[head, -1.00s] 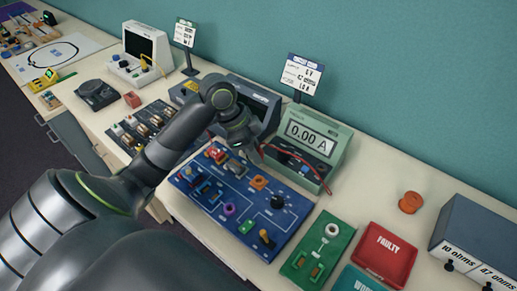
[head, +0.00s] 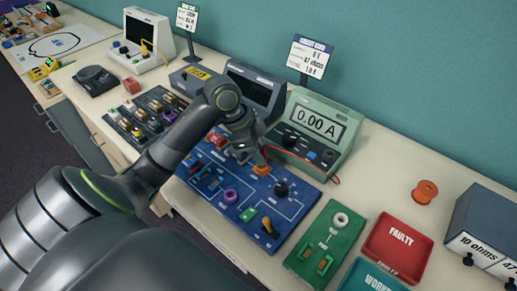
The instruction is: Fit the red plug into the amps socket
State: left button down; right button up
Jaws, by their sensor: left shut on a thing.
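The meter (head: 318,122) is a green case with a display reading 0.00 A, standing at the back of the bench. Its lower front panel (head: 300,150) has dark and blue fittings; which one is the amps socket is too small to tell. My left gripper (head: 261,159) is just left of that panel, over the back edge of the blue circuit board. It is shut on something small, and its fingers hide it. The red plug itself is not clearly visible. My right gripper is not in view.
The blue board (head: 297,205) carries several coloured parts close under my gripper. A dark grey unit (head: 262,85) stands behind my wrist. A green board (head: 340,228), a red FAULTY tray (head: 420,252) and an orange spool (head: 425,191) lie to the right.

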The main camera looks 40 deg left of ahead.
pick_arm(q)
jog(key=shift+f, duration=0.1)
dwell(0.3)
jog(key=shift+p, duration=0.35)
dwell(0.8)
jog(key=shift+p, duration=0.65)
dwell(0.5)
dwell(0.5)
jog(key=shift+f+b, duration=0.5)
jog(key=shift+f, duration=0.35)
dwell(0.7)
jog(key=c, duration=0.7)
grip_release()
jog(key=shift+o, duration=0.2)
